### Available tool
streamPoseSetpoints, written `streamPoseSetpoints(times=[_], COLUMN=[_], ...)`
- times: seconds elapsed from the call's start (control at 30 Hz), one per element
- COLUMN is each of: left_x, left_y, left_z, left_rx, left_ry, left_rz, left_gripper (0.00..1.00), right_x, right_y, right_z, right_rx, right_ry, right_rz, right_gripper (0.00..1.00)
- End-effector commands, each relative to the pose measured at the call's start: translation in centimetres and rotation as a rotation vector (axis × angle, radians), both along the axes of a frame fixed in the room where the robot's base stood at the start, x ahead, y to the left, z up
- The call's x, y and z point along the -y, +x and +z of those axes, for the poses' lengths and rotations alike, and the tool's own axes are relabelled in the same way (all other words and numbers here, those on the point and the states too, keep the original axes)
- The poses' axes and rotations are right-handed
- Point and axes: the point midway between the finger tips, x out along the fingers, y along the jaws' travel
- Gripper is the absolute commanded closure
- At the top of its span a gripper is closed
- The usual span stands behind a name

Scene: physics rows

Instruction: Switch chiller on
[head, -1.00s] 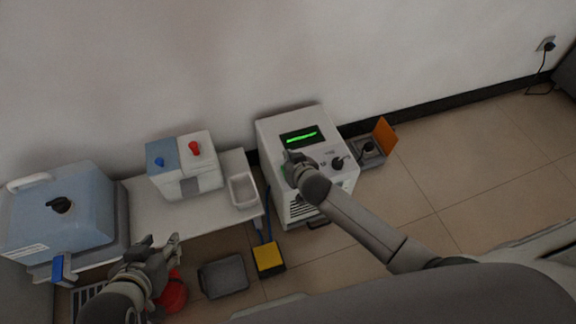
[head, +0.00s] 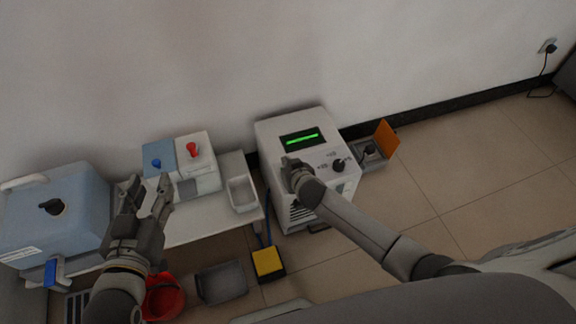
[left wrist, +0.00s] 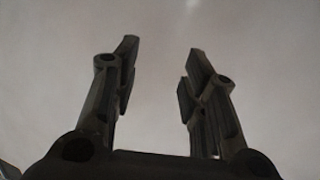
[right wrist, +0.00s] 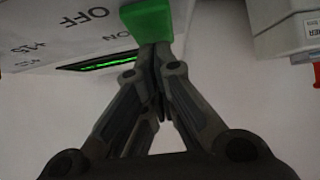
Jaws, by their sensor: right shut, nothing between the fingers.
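The chiller (head: 282,124) is a white box on the floor against the wall. Its dark display (head: 302,139) shows a lit green line, and a black knob (head: 338,165) sits on its right side. My right gripper (head: 287,162) is shut and empty over the left of the panel. In the right wrist view its fingertips (right wrist: 155,48) are at a green switch (right wrist: 147,18) beside the ON and OFF lettering. I cannot tell whether they touch or press it. My left gripper (head: 147,188) is open and empty, in front of the low table; its fingers (left wrist: 160,75) show apart in the left wrist view.
The white table (head: 205,215) holds a blue-and-white unit (head: 197,165) and a white tray (head: 241,194). A blue machine (head: 60,215) stands at left. A red bucket (head: 165,298), grey bin (head: 222,282) and yellow pedal (head: 267,262) are below. An orange-flapped box (head: 386,138) is right of the chiller.

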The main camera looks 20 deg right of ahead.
Motion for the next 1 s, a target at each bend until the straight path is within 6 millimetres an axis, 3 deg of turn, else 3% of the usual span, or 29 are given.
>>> streamPoseSetpoints(times=[0.27,0.47,0.77,1.0], left_x=[0.0,-0.8,-2.6,-4.1], left_y=[0.0,-1.3,-5.3,-9.8], left_z=[-0.1,-2.8,-7.7,-10.2], left_rx=[-0.009,-0.169,-0.485,-0.738], left_ry=[0.002,0.041,0.115,0.169], left_rz=[0.001,0.011,0.033,0.051], left_gripper=[0.6,0.6,0.6,0.6], right_x=[0.0,0.0,0.0,0.0], right_y=[0.0,0.2,0.5,0.7], right_z=[0.1,0.0,-0.4,-0.6], right_rx=[-0.002,-0.03,-0.089,-0.148], right_ry=[0.0,-0.001,-0.003,-0.006], right_rz=[0.0,-0.002,-0.001,-0.002], right_gripper=[1.0,1.0,1.0,1.0])
